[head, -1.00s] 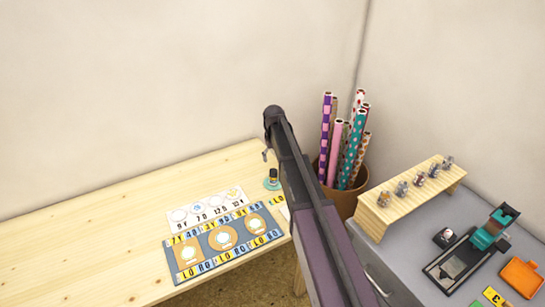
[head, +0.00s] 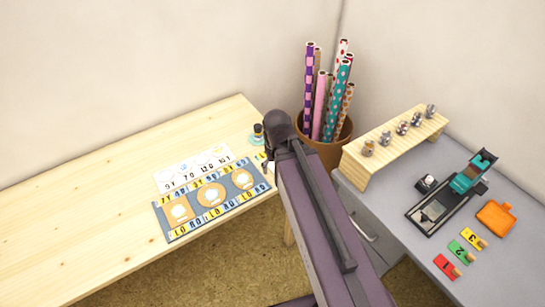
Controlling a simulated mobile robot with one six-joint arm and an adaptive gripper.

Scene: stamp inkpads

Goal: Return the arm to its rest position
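My arm (head: 325,220) reaches up from the lower right and ends near the middle of the head view. My gripper is hidden behind the arm's far end, apart from a small dark sliver at its left side, so its fingers do not show. A small dark-handled stamp (head: 258,131) stands on a teal round base at the wooden table's right end, just left of the arm's end. I cannot tell whether anything is held.
The wooden table (head: 70,220) bears a grey-blue board (head: 196,216) and a white numbered sheet (head: 165,181). A brown pot (head: 325,150) of patterned rolls stands behind the arm. The grey cabinet (head: 400,180) at right carries a wooden rack (head: 385,150), a teal-black device (head: 465,180), an orange piece (head: 496,217) and coloured numbered tags (head: 459,252).

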